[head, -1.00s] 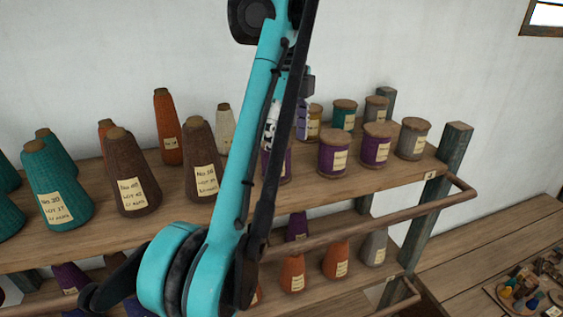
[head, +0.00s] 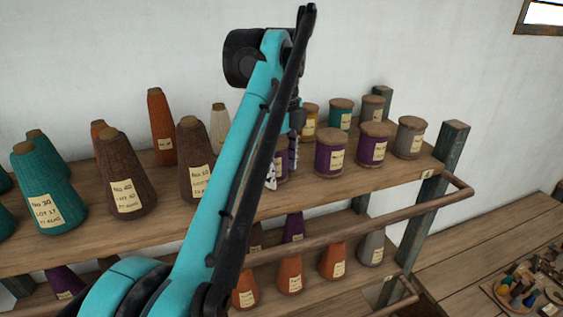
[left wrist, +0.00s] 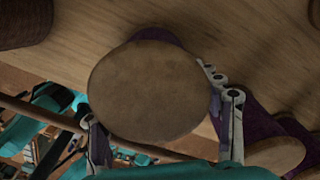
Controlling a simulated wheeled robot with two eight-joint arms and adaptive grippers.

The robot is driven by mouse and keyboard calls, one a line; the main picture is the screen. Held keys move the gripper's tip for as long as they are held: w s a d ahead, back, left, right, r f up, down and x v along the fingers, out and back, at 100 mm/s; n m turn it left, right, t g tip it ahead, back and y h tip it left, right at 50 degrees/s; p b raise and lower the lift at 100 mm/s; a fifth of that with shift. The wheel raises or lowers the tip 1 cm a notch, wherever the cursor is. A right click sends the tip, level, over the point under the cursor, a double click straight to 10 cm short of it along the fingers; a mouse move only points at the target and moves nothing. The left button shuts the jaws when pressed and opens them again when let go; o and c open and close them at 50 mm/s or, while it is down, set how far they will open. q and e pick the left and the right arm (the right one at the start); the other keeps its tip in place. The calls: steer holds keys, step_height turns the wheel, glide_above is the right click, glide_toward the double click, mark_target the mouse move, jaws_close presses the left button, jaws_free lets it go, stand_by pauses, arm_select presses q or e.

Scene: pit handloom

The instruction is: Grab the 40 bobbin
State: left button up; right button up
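My left gripper (head: 282,162) points down at a purple spool (head: 281,171) on the top shelf, partly hidden behind my arm. In the left wrist view, its open fingers (left wrist: 156,108) stand on either side of a round wooden spool top (left wrist: 150,90), with purple thread showing at its edge. I cannot tell whether the fingers touch it. That spool's label is not readable. A brown cone (head: 124,172) on the left of the shelf has a label that seems to read No 40. My right gripper is not in view.
Two more purple spools (head: 331,153) (head: 375,145) stand close to the right, with a grey spool (head: 410,138) beyond. A brown cone (head: 192,160) stands left of my arm. A wooden rail (head: 360,232) runs along the shelf front. Orange cones (head: 333,260) stand on the lower shelf.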

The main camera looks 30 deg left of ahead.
arm_select(q)
steer(key=shift+s, duration=0.1)
steer(key=c, duration=0.6)
steer(key=shift+r, duration=0.15)
